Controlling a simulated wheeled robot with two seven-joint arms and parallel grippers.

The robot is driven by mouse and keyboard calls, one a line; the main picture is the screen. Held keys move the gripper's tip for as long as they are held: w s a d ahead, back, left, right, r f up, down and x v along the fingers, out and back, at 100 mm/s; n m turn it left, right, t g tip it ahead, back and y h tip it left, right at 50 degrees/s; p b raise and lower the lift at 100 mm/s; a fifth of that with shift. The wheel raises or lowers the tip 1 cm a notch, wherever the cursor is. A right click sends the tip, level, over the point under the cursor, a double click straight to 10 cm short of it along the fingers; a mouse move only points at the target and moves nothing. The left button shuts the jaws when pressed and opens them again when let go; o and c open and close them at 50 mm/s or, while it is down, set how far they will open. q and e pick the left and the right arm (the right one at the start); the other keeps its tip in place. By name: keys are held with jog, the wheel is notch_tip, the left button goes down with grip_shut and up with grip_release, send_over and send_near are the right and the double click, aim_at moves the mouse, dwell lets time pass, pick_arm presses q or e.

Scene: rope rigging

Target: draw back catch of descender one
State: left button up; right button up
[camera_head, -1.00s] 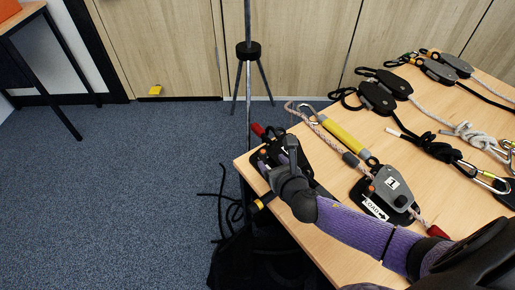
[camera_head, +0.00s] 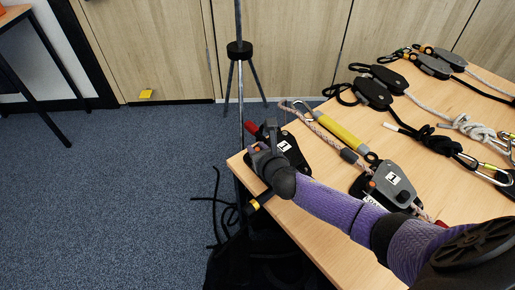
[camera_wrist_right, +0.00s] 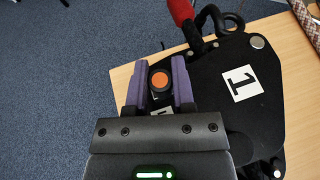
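A black device marked 1 (camera_head: 284,146), with a red-ended handle (camera_head: 250,127), sits at the table's left corner. In the right wrist view its black plate (camera_wrist_right: 225,75) carries the white 1 label, and an orange-topped black catch (camera_wrist_right: 160,80) stands at its left edge. My right gripper (camera_wrist_right: 160,86) has its purple fingers on either side of the catch, very close to it; whether they press on it I cannot tell. It also shows in the head view (camera_head: 265,146). A grey device also marked 1 (camera_head: 390,182) lies further right, with rope through it. My left gripper is out of view.
The wooden table (camera_head: 330,235) also bears a yellow sleeve (camera_head: 340,131) on a rope, several black pulleys (camera_head: 374,94), knotted ropes and carabiners (camera_head: 485,170). A tripod stand (camera_head: 239,52) stands behind the corner. Black cords hang beside the table; the blue floor at left is open.

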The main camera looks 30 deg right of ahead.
grip_shut()
dwell(0.9)
jog(key=shift+s+a+r+p, duration=0.15)
jog(key=shift+a+p, duration=0.3)
jog(key=shift+a, duration=0.55)
jog(key=o, duration=0.8)
grip_release()
jog(key=shift+a+f, duration=0.1)
jog(key=shift+f, duration=0.1)
jog(key=shift+c, duration=0.2)
